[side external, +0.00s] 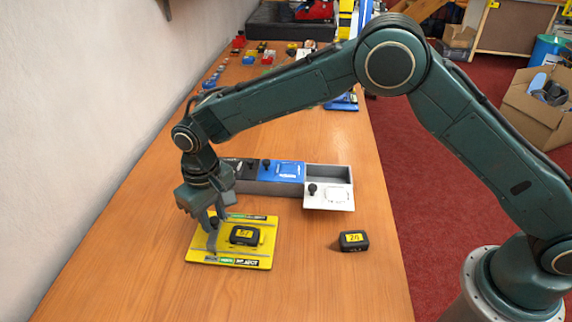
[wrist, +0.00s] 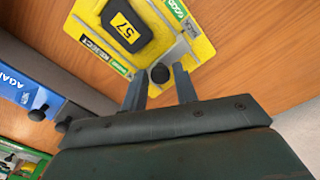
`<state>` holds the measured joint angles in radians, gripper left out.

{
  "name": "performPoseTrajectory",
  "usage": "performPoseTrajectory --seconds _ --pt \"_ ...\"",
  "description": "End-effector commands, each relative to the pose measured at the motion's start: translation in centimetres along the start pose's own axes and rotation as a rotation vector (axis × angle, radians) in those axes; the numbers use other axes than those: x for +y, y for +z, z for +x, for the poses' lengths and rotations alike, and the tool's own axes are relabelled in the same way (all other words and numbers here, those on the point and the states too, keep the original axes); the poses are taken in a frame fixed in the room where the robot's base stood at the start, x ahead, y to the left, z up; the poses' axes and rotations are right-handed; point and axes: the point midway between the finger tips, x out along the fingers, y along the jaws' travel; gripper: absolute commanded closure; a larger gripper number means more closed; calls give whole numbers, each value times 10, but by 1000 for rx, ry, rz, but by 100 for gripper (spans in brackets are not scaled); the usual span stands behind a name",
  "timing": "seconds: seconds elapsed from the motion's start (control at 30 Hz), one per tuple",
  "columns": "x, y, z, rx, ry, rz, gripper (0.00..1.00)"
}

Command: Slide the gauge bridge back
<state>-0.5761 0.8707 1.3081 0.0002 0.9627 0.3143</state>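The yellow plate (side external: 228,262) lies on the bench and bears a black block (side external: 243,235) marked with a yellow label; the label reads 57 in the wrist view (wrist: 124,31). A thin grey bar, seemingly the gauge bridge (wrist: 177,51), crosses the plate beside the block, with a black knob (wrist: 160,73) at its end. My gripper (side external: 214,230) is down over the left part of the plate. In the wrist view its two fingers (wrist: 159,85) stand apart on either side of the knob, with gaps showing. The side view partly hides the bridge behind my fingers.
A second black block (side external: 353,240) sits on the bench to the right. Behind the plate is a grey case (side external: 328,173) with a blue lid (side external: 283,171) and a white lid (side external: 335,197) pulled forward. Small items lie farther back. The front bench is clear.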

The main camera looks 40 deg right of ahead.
Motion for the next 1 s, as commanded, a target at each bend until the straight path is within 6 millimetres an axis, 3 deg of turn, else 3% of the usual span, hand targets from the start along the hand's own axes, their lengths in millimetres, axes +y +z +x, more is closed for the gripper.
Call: performPoseTrajectory --seconds 1.0 --pt "0 0 -59 1 0 0 71"
